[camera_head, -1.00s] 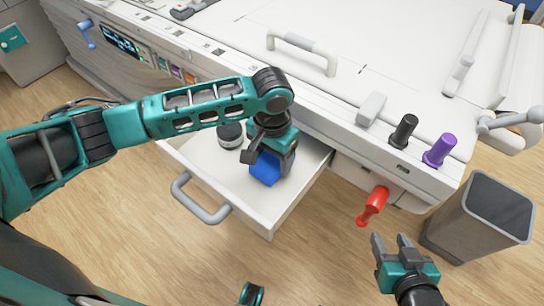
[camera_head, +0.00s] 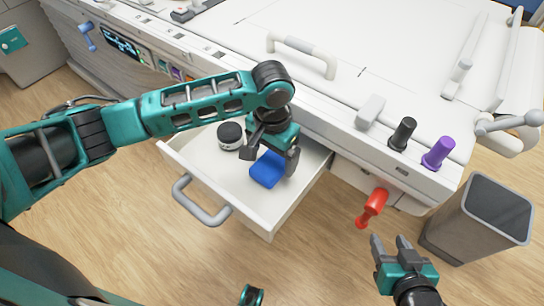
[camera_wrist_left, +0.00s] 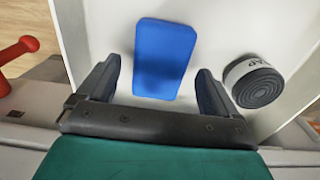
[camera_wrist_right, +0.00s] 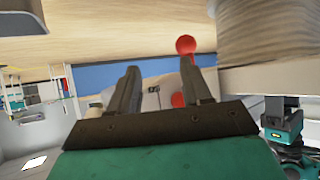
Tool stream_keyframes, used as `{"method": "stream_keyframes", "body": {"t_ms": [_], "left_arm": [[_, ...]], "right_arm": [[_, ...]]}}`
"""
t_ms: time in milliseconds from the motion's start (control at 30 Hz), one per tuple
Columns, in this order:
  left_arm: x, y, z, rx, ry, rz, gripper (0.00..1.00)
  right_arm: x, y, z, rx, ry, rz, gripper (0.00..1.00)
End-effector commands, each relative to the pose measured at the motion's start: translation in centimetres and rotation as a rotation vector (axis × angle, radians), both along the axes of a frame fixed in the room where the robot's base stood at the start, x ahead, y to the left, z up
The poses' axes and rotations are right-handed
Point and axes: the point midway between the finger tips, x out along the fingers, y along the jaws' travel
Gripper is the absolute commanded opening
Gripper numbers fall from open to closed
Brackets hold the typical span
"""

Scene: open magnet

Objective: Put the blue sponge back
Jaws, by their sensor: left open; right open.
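The blue sponge (camera_head: 267,169) lies flat on the floor of the open white drawer (camera_head: 222,186). It also shows in the left wrist view (camera_wrist_left: 164,58), lying between and beyond the fingers. My left gripper (camera_head: 270,157) is over the drawer, directly above the sponge, with its fingers apart on either side and nothing held. In the left wrist view the fingers (camera_wrist_left: 158,90) have clear gaps to the sponge. My right gripper (camera_head: 391,245) is open and empty, off to the right above the floor, below the red handle.
A dark round tape roll (camera_head: 230,136) sits in the drawer beside the sponge. The drawer's grey handle (camera_head: 200,205) sticks out in front. A red handle (camera_head: 373,205) juts from the machine (camera_head: 350,60). A grey bin (camera_head: 480,220) stands at right.

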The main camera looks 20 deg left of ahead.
Motion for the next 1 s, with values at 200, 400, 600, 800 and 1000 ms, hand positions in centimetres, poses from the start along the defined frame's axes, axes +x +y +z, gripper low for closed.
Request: {"method": "stream_keyframes", "body": {"t_ms": [200,400,600,800,1000], "left_arm": [[0.1,0.0,5.3,-0.002,-0.003,0.000,0.93],[0.1,0.0,8.7,-0.001,-0.003,0.000,0.93],[0.1,0.0,10.1,0.000,-0.001,0.001,0.93],[0.1,0.0,10.1,-0.001,-0.001,0.001,0.93],[0.1,0.0,10.1,-0.001,-0.001,0.001,0.93]], "right_arm": [[-0.3,-0.6,1.2,-0.009,-0.006,-0.009,0.48],[-0.8,-1.0,0.8,-0.021,0.006,-0.012,0.48],[-0.7,-1.3,1.0,-0.024,-0.001,-0.017,0.48],[-0.7,-1.4,0.9,-0.027,0.000,-0.019,0.48],[-0.7,-1.4,0.9,-0.026,0.002,-0.019,0.48]]}}
